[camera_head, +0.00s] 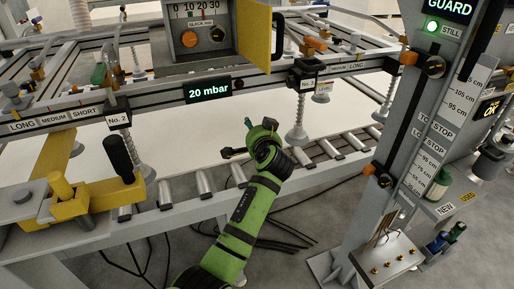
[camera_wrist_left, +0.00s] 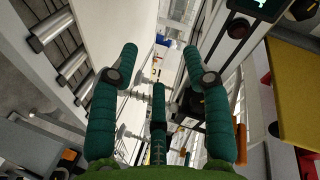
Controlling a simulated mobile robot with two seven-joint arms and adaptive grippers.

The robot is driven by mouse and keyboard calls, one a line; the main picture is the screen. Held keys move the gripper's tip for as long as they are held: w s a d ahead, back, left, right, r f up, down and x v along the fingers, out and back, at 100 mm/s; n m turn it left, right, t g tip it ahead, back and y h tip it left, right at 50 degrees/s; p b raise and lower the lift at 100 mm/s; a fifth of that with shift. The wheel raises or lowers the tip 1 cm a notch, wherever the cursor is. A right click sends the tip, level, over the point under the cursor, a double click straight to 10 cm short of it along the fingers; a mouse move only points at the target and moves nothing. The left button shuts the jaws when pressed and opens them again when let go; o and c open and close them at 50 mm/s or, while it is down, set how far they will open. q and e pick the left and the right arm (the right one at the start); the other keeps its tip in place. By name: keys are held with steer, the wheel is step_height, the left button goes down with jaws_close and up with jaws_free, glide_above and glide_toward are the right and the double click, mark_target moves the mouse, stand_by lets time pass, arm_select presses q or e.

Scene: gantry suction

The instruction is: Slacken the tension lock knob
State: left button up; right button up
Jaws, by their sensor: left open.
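A grey box with a "SLACK mm" scale (camera_head: 198,28) hangs at the top of the head view. On its face are an orange round part (camera_head: 189,39) and a dark knob (camera_head: 219,33); I cannot tell which part is the tension lock knob, as no label naming it is readable. My left gripper (camera_head: 246,138), on the green arm, is open and empty below the box, over the roller conveyor and apart from the box. In the left wrist view its three teal fingers (camera_wrist_left: 160,62) are spread with nothing between them. My right gripper is not in view.
A yellow flap (camera_head: 254,35) stands open at the box's right side. A rail with a "20 mbar" display (camera_head: 208,90) runs below it. Suction cups (camera_head: 297,130) hang from the gantry. A grey column (camera_head: 413,130) stands right. A yellow clamp (camera_head: 90,200) is left.

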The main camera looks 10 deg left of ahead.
arm_select(q)
steer(key=shift+g+h, duration=0.4)
steer(key=shift+h, duration=0.1)
steer(key=f, duration=0.5)
steer(key=shift+s+d+f, duration=0.15)
steer(key=shift+s+f, duration=0.1)
steer(key=shift+f, duration=0.15)
steer(key=shift+o, duration=0.4)
